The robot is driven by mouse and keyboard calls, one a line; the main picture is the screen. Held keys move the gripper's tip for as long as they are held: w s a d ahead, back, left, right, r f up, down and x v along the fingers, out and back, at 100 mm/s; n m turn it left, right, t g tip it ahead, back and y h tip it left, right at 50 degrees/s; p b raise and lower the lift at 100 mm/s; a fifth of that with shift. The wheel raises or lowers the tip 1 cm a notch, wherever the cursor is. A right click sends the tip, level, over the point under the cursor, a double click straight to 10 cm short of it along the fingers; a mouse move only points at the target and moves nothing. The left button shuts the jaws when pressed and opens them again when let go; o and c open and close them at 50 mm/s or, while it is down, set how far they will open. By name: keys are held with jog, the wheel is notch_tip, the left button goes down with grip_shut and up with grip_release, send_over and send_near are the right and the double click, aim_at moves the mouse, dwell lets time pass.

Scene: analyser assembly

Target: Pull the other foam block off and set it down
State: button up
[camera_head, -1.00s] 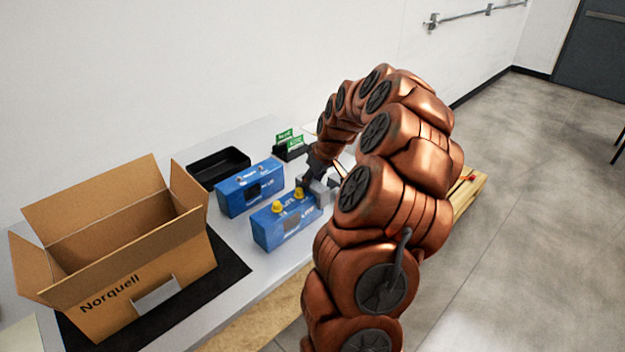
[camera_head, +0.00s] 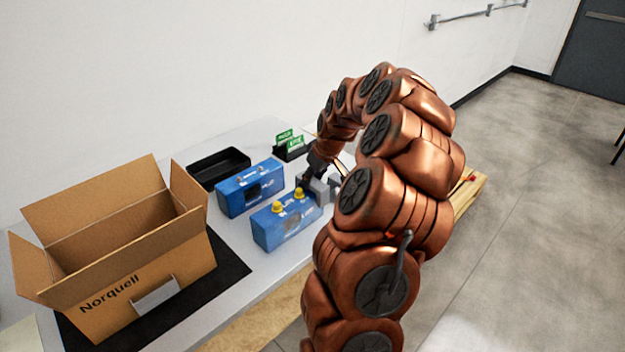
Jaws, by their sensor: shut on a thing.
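My gripper (camera_head: 309,184) is dark and partly hidden by my own copper arm. It is shut on a grey foam block (camera_head: 319,191) at the right end of the front blue analyser unit (camera_head: 284,226), which has two yellow knobs on top. I cannot tell whether the block still touches the unit. Another grey shape shows just right of it, mostly hidden behind the arm. A second blue unit (camera_head: 249,190) without yellow knobs stands behind and to the left.
An open cardboard box (camera_head: 150,275) stands on a black mat (camera_head: 225,265) at the left. A black tray (camera_head: 218,167) and a black holder with green cards (camera_head: 291,146) lie at the back of the grey table. A wooden pallet (camera_head: 466,200) is beyond the arm.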

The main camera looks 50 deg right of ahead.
aim_at(313, 181)
jog(key=shift+r, duration=0.15)
jog(key=shift+r, duration=3.35)
jog(key=shift+a, duration=0.2)
